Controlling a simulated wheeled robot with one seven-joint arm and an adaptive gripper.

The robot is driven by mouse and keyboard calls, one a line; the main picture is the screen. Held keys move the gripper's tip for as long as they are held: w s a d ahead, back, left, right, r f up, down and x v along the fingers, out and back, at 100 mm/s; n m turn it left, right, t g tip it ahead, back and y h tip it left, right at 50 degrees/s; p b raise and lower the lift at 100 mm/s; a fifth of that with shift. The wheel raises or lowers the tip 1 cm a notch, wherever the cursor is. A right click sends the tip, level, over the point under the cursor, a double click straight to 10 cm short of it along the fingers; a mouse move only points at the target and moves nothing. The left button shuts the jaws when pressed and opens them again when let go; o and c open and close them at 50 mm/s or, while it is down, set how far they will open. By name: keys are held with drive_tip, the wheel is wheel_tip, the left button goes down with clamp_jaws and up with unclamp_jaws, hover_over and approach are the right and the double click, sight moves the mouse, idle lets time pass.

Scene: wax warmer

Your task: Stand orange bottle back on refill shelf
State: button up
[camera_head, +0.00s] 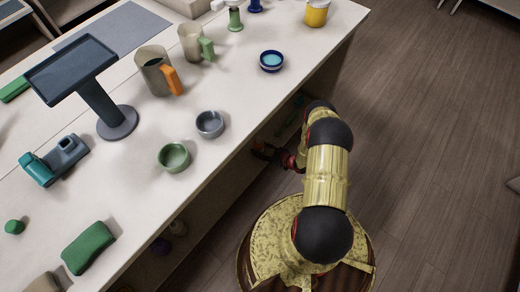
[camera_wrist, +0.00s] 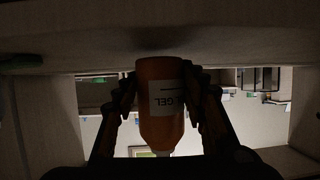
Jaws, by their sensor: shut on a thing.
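The orange bottle (camera_wrist: 161,105), with a white label reading GEL, is between the two dark fingers of my gripper (camera_wrist: 163,100) in the wrist view. The fingers press on its sides. Its broad end points to the top of the picture, close to a pale shelf board (camera_wrist: 230,45); I cannot tell whether it touches. Its narrow end points to the bottom. In the head view my gripper (camera_head: 268,152) reaches under the counter's right edge, into the dark shelf space; the bottle is mostly hidden there.
The counter (camera_head: 235,100) above carries a green bowl (camera_head: 174,158), a grey bowl (camera_head: 210,124), mugs and a dark stand (camera_head: 100,95). Small dark items (camera_head: 160,246) show on the shelf below. A green thing (camera_wrist: 20,62) lies at the wrist view's left. Floor at right is clear.

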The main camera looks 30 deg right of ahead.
drive_tip(key=shift+f, duration=0.55)
idle(0.5)
drive_tip(key=o, duration=0.9)
drive_tip(key=shift+s+d, duration=0.1)
drive_tip(key=p+v, duration=0.2)
drive_tip(key=v, duration=0.5)
drive_tip(key=shift+s+d+r, duration=0.15)
drive_tip(key=shift+s+r, duration=0.05)
drive_tip(key=shift+s, duration=0.1)
idle(1.5)
idle(0.4)
